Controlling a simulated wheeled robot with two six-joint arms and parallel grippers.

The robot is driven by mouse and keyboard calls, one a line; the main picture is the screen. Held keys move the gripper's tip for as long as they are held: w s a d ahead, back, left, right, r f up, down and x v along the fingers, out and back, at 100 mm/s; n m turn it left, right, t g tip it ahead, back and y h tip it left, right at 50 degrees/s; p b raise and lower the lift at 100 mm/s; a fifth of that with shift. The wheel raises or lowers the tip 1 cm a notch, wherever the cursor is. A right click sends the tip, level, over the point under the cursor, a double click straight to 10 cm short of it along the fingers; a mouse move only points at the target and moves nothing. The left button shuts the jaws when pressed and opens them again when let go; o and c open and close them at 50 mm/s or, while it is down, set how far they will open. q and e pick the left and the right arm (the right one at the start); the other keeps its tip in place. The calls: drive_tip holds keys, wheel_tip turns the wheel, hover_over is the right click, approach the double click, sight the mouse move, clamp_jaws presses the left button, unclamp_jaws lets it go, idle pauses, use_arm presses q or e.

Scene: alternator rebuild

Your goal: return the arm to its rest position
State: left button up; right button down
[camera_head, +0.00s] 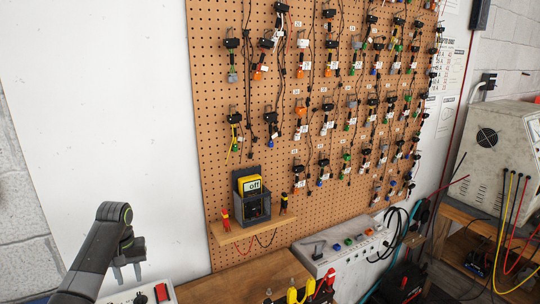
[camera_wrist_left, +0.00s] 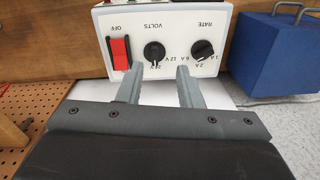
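My left arm comes in at the lower left of the head view, and its left gripper (camera_head: 127,272) points down in front of the white wall. In the left wrist view the left gripper (camera_wrist_left: 159,82) has its two grey fingers apart with nothing between them. Beyond the fingertips is a white charger box (camera_wrist_left: 190,20) with a red switch and two black knobs. The box also shows at the bottom of the head view (camera_head: 138,296), below the gripper. I cannot tell whether the fingertips touch it. My right gripper is not in view.
A brown pegboard (camera_head: 222,110) hung with many connectors fills the middle. A yellow multimeter (camera_head: 250,184) sits in a holder on a small shelf. A grey test panel (camera_head: 345,262) stands right of it. A blue box (camera_wrist_left: 278,55) is at right in the wrist view.

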use_arm(q)
drive_tip(key=s+d+f+m+t, duration=0.1)
drive_tip(key=s+d+f+m, duration=0.15)
drive_tip(key=s+f, duration=0.65)
drive_tip(key=s+d+f+m+t, duration=0.1)
drive_tip(key=s+d+f, duration=0.3)
drive_tip(key=s+f, duration=0.55)
drive_tip(key=s+d+r+t+y, duration=0.15)
drive_tip(key=s+r, duration=0.25)
drive_tip(key=s, duration=0.7)
drive_tip(key=s+d+r+h, duration=0.15)
drive_tip(key=s+r, duration=0.25)
drive_tip(key=s, duration=0.7)
wheel_tip(320, 180, down, 35)
drive_tip(key=a+g+b, duration=0.2)
drive_tip(key=b, duration=0.6)
drive_tip(key=s+d+f+b, duration=0.1)
drive_tip(key=s+f+b, duration=0.2)
drive_tip(key=s+f, duration=0.4)
drive_tip(key=s+f+b, duration=0.3)
drive_tip(key=s+f, duration=0.5)
drive_tip(key=f, duration=0.5)
drive_tip(key=shift+d+f+m, duration=0.15)
drive_tip(key=shift+d+m, duration=0.2)
drive_tip(key=shift+d, duration=0.05)
